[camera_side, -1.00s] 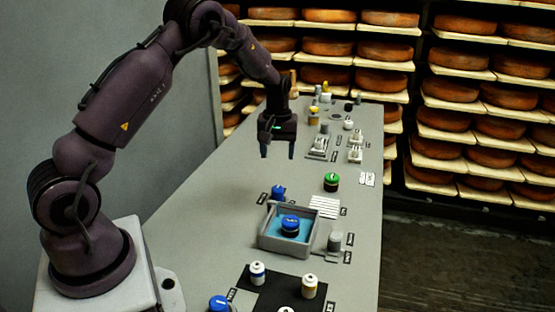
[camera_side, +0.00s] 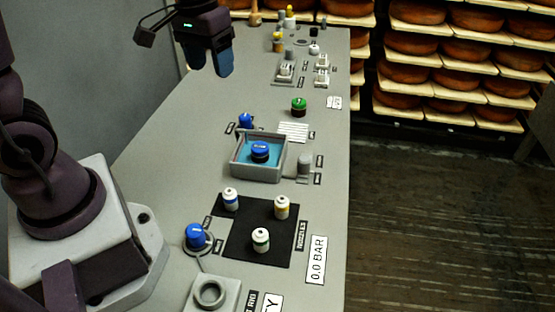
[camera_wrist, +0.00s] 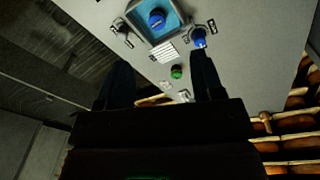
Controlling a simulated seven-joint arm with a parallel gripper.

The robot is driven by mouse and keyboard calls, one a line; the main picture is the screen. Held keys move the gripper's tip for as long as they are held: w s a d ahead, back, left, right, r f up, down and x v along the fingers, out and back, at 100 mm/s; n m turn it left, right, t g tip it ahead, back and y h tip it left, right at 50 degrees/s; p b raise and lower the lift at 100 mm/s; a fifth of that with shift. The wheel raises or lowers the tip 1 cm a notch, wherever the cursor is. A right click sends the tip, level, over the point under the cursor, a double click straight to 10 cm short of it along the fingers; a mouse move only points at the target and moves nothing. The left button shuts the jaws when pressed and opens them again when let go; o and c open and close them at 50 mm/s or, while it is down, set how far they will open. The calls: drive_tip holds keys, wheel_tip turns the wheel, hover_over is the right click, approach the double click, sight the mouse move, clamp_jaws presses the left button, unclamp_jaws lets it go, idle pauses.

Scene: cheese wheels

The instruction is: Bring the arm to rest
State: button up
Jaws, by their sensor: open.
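My gripper (camera_side: 210,66) hangs in the air over the left far side of the grey table (camera_side: 165,160), fingers pointing down, apart and empty. Its two dark fingers also show in the wrist view (camera_wrist: 160,85), spread with nothing between them. Part of my arm is cut off by the left and top edges of the side view.
A grey tray (camera_side: 256,178) with a blue lining holds a blue-topped knob (camera_side: 260,151). A green knob (camera_side: 299,105) stands beyond it. Three small bottles stand on a black mat (camera_side: 275,245) at the front. Shelves of cheese wheels (camera_side: 464,52) line the back.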

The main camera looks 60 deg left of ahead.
drive_tip(key=s+d+r+m+t, duration=0.4)
drive_tip(key=s+d+r, duration=0.3)
drive_tip(key=s, duration=0.3)
drive_tip(key=shift+s+d+r+t, duration=0.2)
drive_tip(key=shift+s+r+t, duration=0.1)
drive_tip(key=shift+s+r, duration=0.15)
